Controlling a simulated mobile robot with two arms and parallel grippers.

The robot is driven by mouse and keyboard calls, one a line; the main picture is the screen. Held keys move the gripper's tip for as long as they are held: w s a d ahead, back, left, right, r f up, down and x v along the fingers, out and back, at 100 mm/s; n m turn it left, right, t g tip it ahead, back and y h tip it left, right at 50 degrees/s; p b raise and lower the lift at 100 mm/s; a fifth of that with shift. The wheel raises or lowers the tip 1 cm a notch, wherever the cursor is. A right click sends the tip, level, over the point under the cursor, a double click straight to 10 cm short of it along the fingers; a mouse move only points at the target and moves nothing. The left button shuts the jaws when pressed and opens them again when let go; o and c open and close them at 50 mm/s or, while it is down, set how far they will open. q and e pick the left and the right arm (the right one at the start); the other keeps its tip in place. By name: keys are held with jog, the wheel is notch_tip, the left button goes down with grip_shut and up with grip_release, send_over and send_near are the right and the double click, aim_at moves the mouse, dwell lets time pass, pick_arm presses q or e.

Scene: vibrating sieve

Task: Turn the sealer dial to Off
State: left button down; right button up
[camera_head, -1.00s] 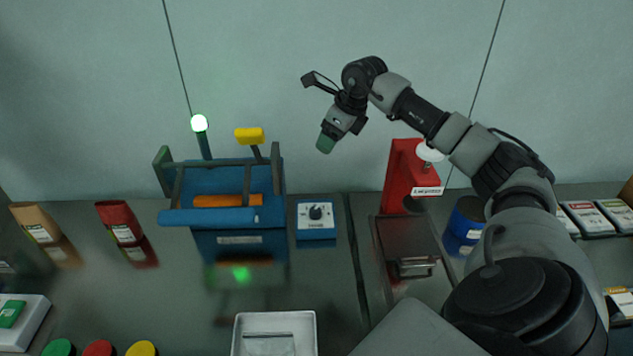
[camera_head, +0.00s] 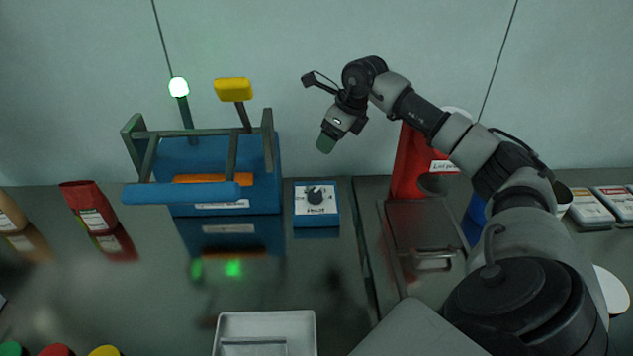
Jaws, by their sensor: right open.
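The sealer dial is a dark round knob (camera_head: 315,195) on a small blue box (camera_head: 316,218) with a white face. The face print is too small to read, so I cannot tell the dial's setting. The box stands just right of the blue sealer (camera_head: 240,203), which has grey bars and an orange strip. My right gripper (camera_head: 327,143) is open and empty. It points down in the air above the dial box, apart from it. My left gripper is not in view.
A lamp (camera_head: 179,88) glows white-green on the sealer, beside a yellow-topped lever (camera_head: 233,90). A red press (camera_head: 408,165) stands right, partly behind my right arm. A red pouch (camera_head: 88,205) is at left. A white tray (camera_head: 222,335) is in front. The counter before the dial box is clear.

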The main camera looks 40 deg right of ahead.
jog(key=b, duration=0.6)
send_near(316, 192)
jog(key=x, duration=1)
jog(key=shift+p, duration=0.3)
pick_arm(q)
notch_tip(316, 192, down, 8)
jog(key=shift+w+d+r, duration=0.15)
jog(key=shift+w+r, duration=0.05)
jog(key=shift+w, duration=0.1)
pick_arm(e)
jog(key=c, duration=0.9)
